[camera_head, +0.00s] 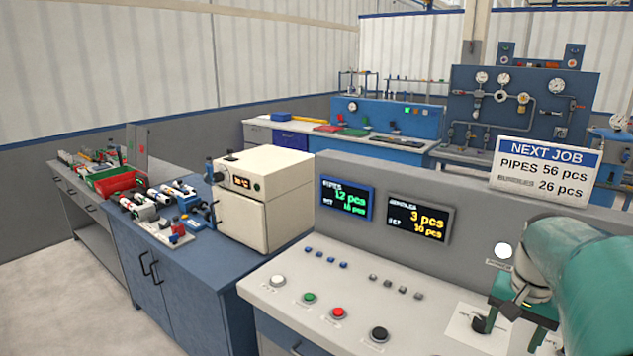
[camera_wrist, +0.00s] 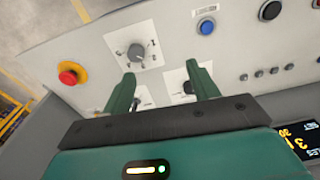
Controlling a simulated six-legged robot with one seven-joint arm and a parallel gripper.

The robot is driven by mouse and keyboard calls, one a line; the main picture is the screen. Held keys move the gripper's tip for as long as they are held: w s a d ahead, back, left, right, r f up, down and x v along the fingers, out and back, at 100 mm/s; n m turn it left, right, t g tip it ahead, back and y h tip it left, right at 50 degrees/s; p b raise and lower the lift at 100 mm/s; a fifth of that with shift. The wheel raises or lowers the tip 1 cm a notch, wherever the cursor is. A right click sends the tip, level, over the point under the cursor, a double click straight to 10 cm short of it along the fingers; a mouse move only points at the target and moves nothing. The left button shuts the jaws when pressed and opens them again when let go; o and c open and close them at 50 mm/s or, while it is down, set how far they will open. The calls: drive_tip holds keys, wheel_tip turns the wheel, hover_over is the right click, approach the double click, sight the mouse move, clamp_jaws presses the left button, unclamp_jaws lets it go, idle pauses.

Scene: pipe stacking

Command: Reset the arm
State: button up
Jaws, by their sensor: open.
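My gripper (camera_wrist: 160,70) shows in the wrist view with its two green fingers apart and nothing between them. It hangs over a light control panel (camera_wrist: 85,30). A grey rotary knob (camera_wrist: 137,53) on a white plate lies beyond the fingertips, and a second dark knob (camera_wrist: 188,87) is partly hidden by the right finger. I cannot tell whether a finger touches the panel. In the head view my teal arm reaches in at the right edge over the right end of the console (camera_head: 300,268); its fingers are not clear there.
The console carries white (camera_head: 278,281), green (camera_head: 310,297), red (camera_head: 338,313) and black (camera_head: 379,334) buttons. Two displays (camera_head: 347,198) (camera_head: 420,218) and a NEXT JOB sign (camera_head: 545,170) stand behind. A red emergency button (camera_wrist: 70,73) is left of the fingers. A beige oven (camera_head: 262,200) stands left.

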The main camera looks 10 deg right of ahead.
drive_tip(key=s+a+n+t, duration=0.1)
drive_tip(key=s+a+n, duration=0.1)
drive_tip(key=a, duration=0.7)
drive_tip(key=s+a+n+t, duration=0.1)
drive_tip(key=a+n, duration=0.3)
drive_tip(key=a, duration=0.6)
drive_tip(key=s+a+r+n+t, duration=0.1)
drive_tip(key=a+n, duration=0.3)
drive_tip(key=a, duration=0.6)
drive_tip(key=shift+s+t+y, duration=0.3)
drive_tip(key=shift+s+t, duration=0.5)
drive_tip(key=shift+t, duration=0.1)
